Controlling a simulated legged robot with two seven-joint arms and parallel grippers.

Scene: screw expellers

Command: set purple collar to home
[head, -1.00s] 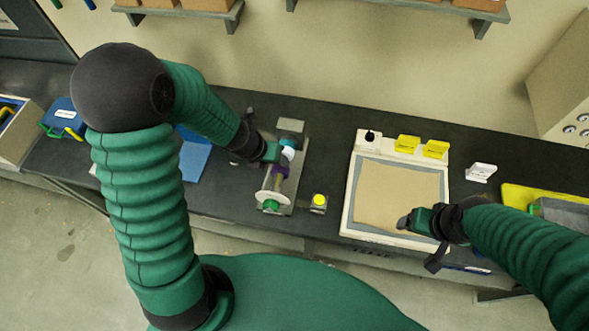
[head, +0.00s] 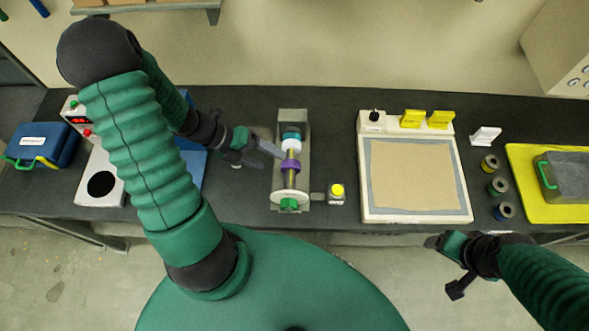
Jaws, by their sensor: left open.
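The purple collar (head: 290,166) sits around the shaft of a small screw expeller (head: 293,125) in the middle of the bench. A white and teal part (head: 291,138) is behind it on the shaft, and a white disc (head: 290,198) with a green knob (head: 289,205) is at the near end. My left gripper (head: 262,160) is open just left of the expeller. One grey finger reaches toward the shaft behind the collar; I cannot tell whether it touches. My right gripper (head: 446,266) is open and empty, off the bench's front edge at the lower right.
A yellow button box (head: 337,192) stands right of the expeller. A white-framed tray (head: 362,190) with a tan sheet is further right, then several small spools (head: 498,186) and a yellow tray (head: 520,190). A blue case (head: 45,143) and a white device (head: 85,195) stand left.

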